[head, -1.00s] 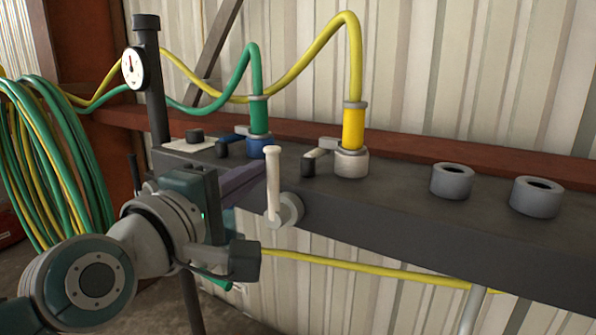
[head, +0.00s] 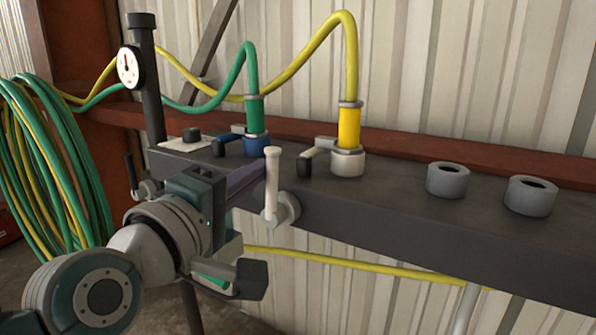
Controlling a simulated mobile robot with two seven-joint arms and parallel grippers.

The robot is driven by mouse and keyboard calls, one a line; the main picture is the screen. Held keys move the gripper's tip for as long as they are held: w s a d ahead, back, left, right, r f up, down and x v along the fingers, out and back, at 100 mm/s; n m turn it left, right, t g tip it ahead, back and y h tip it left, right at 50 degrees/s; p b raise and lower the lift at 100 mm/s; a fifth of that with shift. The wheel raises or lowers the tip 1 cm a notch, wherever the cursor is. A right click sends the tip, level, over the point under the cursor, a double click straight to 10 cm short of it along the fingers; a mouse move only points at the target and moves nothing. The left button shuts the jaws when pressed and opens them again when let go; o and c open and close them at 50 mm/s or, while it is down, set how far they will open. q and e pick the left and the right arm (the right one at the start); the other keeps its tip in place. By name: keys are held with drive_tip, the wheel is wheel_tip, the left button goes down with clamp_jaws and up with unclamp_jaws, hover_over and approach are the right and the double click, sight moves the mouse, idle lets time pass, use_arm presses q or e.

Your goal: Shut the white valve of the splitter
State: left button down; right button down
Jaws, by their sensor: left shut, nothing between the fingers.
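The white valve (head: 271,182) is a white lever with a round hub (head: 288,207) on the front face of the dark splitter (head: 390,220). Its lever stands about upright. My left gripper (head: 262,178) is shut and empty, its fingers pointing right along the splitter's front. The fingertips are close to the lever's left side, partly behind it; I cannot tell whether they touch. My right gripper is not in view.
On top, a green hose (head: 255,115) joins a blue collar (head: 256,147) and a yellow hose (head: 349,125) joins a white collar (head: 348,162), each beside a small lever. Two grey ports (head: 447,180) (head: 531,196) are empty. A gauge (head: 128,66) stands left.

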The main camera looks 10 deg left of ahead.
use_arm(q)
drive_tip(key=d+m, duration=0.1)
drive_tip(key=m, duration=0.1)
drive_tip(key=d+m, duration=0.1)
drive_tip(key=shift+s+m+t+p, duration=0.3)
drive_tip(key=shift+s+m+p, duration=0.05)
drive_tip(key=shift+s+m, duration=0.05)
drive_tip(key=s+d+f+m+h+b, duration=0.1)
drive_tip(key=d+f+m, duration=0.4)
drive_tip(key=m, duration=0.9)
drive_tip(key=shift+s+h+b, duration=0.4)
drive_tip(key=shift+h+b, duration=0.2)
drive_tip(key=shift+h, duration=0.4)
drive_tip(key=shift+m, duration=0.3)
drive_tip(key=s+a+r+p, duration=0.2)
drive_tip(key=s+a+p, duration=0.1)
drive_tip(key=s, duration=0.5)
drive_tip(key=shift+s+r+p, duration=0.25)
drive_tip(key=shift+s+p, duration=0.05)
drive_tip(key=shift+p, duration=0.6)
